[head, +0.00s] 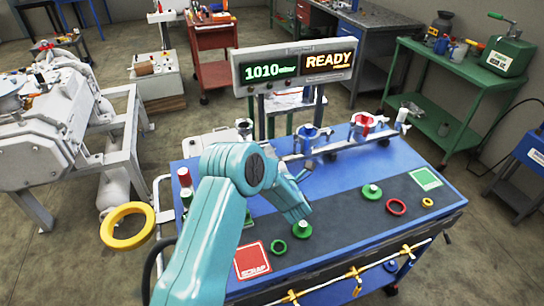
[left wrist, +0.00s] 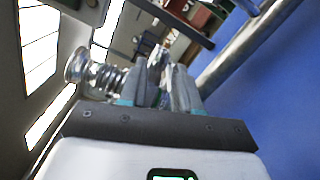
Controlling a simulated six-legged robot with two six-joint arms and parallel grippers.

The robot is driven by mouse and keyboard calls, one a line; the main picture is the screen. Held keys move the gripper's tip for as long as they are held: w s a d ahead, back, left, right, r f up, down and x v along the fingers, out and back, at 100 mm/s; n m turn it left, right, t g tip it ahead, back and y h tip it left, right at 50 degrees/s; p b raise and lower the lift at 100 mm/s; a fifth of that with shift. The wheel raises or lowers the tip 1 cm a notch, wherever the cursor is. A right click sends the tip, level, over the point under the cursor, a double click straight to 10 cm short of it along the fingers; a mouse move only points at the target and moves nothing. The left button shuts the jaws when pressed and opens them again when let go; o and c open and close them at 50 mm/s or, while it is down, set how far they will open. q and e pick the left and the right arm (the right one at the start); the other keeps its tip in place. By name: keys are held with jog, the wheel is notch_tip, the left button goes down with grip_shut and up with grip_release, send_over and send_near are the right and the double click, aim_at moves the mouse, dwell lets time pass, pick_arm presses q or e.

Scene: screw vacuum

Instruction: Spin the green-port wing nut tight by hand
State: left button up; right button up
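My left gripper (head: 298,177) is above the left half of the blue bench, close in front of the metal manifold pipe (head: 343,146). In the left wrist view its two grey fingers (left wrist: 160,90) point forward; a shiny metal part shows beyond or between them, and I cannot tell whether they grip it. A ribbed metal fitting (left wrist: 95,74) is just left of the fingers. On the manifold, a blue-marked clamp (head: 313,134) and a red-marked clamp (head: 366,122) show. I cannot make out a green-marked port or its wing nut; my arm covers part of that area. My right gripper is not in view.
The blue bench (head: 345,172) carries a green knobbed part (head: 372,191), another green part (head: 302,229), a red ring (head: 396,207) and a red scrap square (head: 252,260). A display (head: 297,66) behind reads 1010 and READY. A yellow ring (head: 127,225) is at left.

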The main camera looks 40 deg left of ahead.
pick_arm(q)
grip_shut()
jog(key=shift+f+m+b, duration=0.15)
jog(key=shift+m+b, duration=3.5)
jog(key=shift+m, duration=10.15)
